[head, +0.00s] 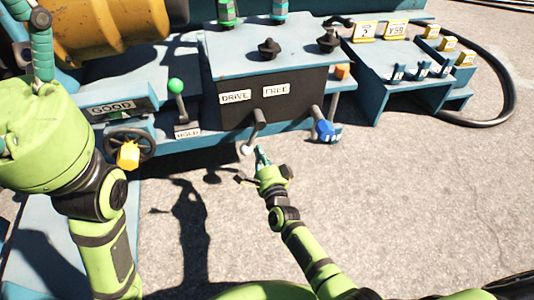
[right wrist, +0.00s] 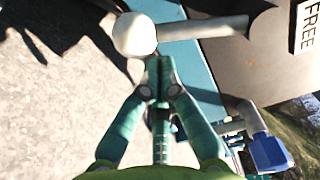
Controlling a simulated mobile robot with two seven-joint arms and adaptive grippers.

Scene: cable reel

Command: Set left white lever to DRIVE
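The left white lever has a white round knob (head: 247,149) at the end of a dark arm below the DRIVE label (head: 235,97) on the dark panel. Its knob (right wrist: 134,34) and pale shaft fill the top of the right wrist view. My right gripper (head: 262,154) is just right of the knob in the head view. Its teal fingers (right wrist: 159,70) are together, tips just below the knob; whether they touch it is unclear. No part of the lever shows between them. My left gripper (head: 41,45) is at the far left, partly cut off, its opening unclear.
The FREE label (head: 276,90) is right of DRIVE. A blue-knobbed lever (head: 323,128) sticks out right of the white one. A green-knobbed lever (head: 177,90) by the HOLD label and a handwheel (head: 130,143) with a yellow knob are left. Concrete in front is clear.

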